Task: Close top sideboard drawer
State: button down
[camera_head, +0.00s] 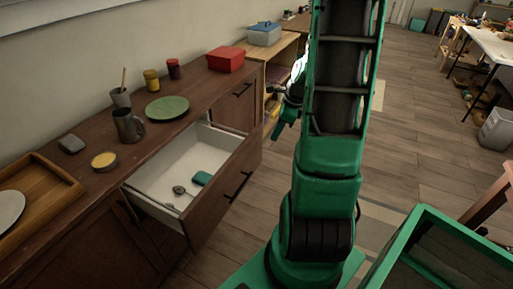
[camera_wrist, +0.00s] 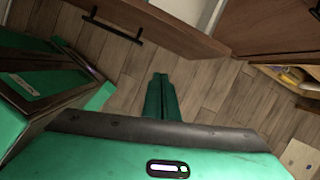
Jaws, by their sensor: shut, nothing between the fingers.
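The wooden sideboard (camera_head: 205,92) stands along the wall at the left of the head view. Its top drawer (camera_head: 226,192) is pulled well out, showing a white interior with a small teal item (camera_head: 202,178) and a spoon-like utensil (camera_head: 180,190) inside. The drawer's brown front (camera_wrist: 178,28) and dark bar handle (camera_wrist: 112,29) cross the top of the wrist view. My gripper (camera_wrist: 161,78) is shut and empty, pointing at the floor in front of the drawer front, apart from it. In the head view my gripper (camera_head: 281,128) shows beyond the drawer's far end, partly hidden by my arm.
On the sideboard top are a green plate (camera_head: 167,107), a dark mug (camera_head: 128,126), a red box (camera_head: 226,59), several cups and a wooden tray (camera_head: 45,212). Wooden floor (camera_head: 405,130) is open to the right.

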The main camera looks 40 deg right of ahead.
jog(key=shift+w+a+f+m+t, duration=0.15)
jog(key=shift+w+f+m, duration=0.4)
jog(key=shift+w+f, duration=1.15)
jog(key=shift+w+d+f+m+t, duration=0.1)
jog(key=shift+w+f+m, duration=0.5)
jog(key=shift+w+f, duration=1.15)
jog(key=shift+w+a+f+m+t, duration=0.15)
jog(key=shift+w+f+m, duration=0.6)
jog(key=shift+f, duration=1.7)
jog(key=shift+w+d, duration=0.15)
jog(key=shift+w, duration=0.05)
